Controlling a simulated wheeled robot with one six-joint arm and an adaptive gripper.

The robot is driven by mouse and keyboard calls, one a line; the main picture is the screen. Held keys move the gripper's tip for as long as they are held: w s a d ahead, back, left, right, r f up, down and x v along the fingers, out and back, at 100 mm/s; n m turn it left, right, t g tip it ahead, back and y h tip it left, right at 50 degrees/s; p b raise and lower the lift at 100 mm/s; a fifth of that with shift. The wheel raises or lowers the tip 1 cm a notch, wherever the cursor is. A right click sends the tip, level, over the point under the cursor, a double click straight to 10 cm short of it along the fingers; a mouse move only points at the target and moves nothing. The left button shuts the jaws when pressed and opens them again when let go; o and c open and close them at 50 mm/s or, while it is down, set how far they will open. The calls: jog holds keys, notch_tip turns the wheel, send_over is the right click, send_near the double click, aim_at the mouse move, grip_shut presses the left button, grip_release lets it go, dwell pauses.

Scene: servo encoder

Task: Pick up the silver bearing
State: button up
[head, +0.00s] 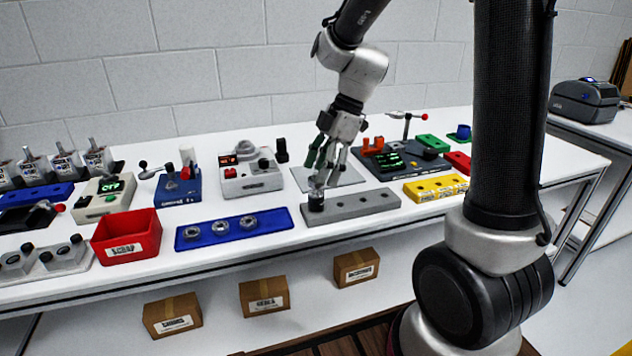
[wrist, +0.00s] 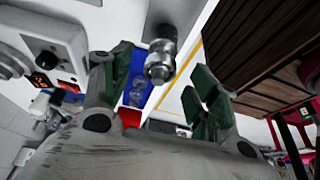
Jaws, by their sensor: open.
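Several silver ring-shaped bearings (head: 248,222) sit in a row on a blue tray (head: 180,238) at the front of the table. They also show small in the wrist view (wrist: 136,94), beyond my fingers. My gripper (head: 326,172) is open, pointing down over the left end of a grey block (head: 375,204). A silver stepped cylindrical part (wrist: 160,62) shows between its green-padded fingers in the wrist view, apart from both pads. In the head view a dark cylinder (head: 316,203) with a silver top stands on the block's left end, just under the fingertips.
A red scrap bin (head: 125,236) stands left of the blue tray. A control box (head: 250,178) and a flat grey plate (head: 340,178) lie behind. A yellow tray (head: 432,187) is to the right. White table is bare between the blue tray and the grey block.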

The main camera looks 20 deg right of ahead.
jog(key=shift+a+f, duration=0.2)
jog(key=shift+f, duration=0.35)
jog(key=c, duration=1.1)
jog(key=shift+r, duration=0.15)
